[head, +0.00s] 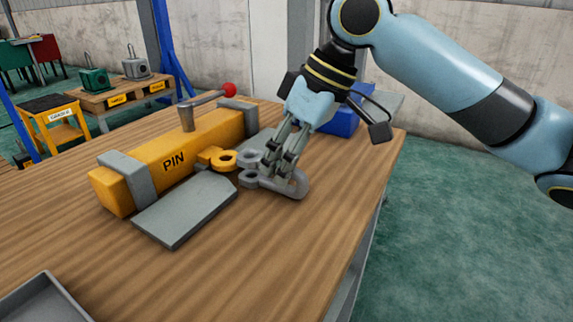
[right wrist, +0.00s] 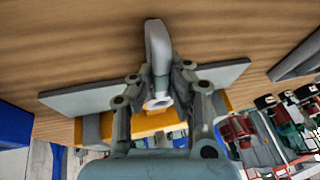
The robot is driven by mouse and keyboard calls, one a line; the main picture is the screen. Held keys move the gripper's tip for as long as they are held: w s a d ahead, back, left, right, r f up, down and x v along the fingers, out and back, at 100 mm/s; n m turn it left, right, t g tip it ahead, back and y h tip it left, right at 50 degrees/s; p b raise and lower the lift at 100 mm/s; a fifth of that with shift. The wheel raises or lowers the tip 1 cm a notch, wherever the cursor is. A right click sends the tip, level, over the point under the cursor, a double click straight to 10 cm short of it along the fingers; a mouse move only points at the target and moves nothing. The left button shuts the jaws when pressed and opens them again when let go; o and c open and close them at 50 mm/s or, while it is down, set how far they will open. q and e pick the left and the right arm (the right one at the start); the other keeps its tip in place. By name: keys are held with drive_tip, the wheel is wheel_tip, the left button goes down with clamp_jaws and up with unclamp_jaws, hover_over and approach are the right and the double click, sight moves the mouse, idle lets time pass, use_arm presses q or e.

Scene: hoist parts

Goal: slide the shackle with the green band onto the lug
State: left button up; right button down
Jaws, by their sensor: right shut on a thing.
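The grey shackle (head: 297,187) is held just above or at the wooden table, with its bow to the right and its two eyes facing left. My right gripper (head: 277,163) is shut on it from above. The yellow lug (head: 224,160) sticks out from the orange beam marked PIN (head: 203,142). The shackle's eyes are right beside the lug's ring; I cannot tell whether they touch it. No green band is visible. In the right wrist view the shackle (right wrist: 157,45) stands between the fingers (right wrist: 158,88), its eye end toward the orange beam (right wrist: 150,124). My left gripper is not in view.
A grey plate (head: 187,212) lies in front of the beam. A lever with a red knob (head: 229,90) rises behind it. A blue bin (head: 341,122) stands at the back right, and a grey tray (head: 45,301) at the front left. The table's front middle is clear.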

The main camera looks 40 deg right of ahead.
drive_tip(key=shift+w+a+b, duration=0.15)
drive_tip(key=shift+w+a, duration=0.1)
drive_tip(key=shift+w, duration=0.55)
drive_tip(key=shift+w+a+b, duration=0.2)
drive_tip(key=shift+w+a, duration=0.05)
drive_tip(key=shift+w, duration=0.6)
drive_tip(key=shift+w+a+b, duration=0.15)
drive_tip(key=shift+w+a, duration=0.1)
drive_tip(key=shift+w, duration=0.55)
drive_tip(key=c, duration=1.3)
unclamp_jaws()
drive_tip(key=v, duration=1.2)
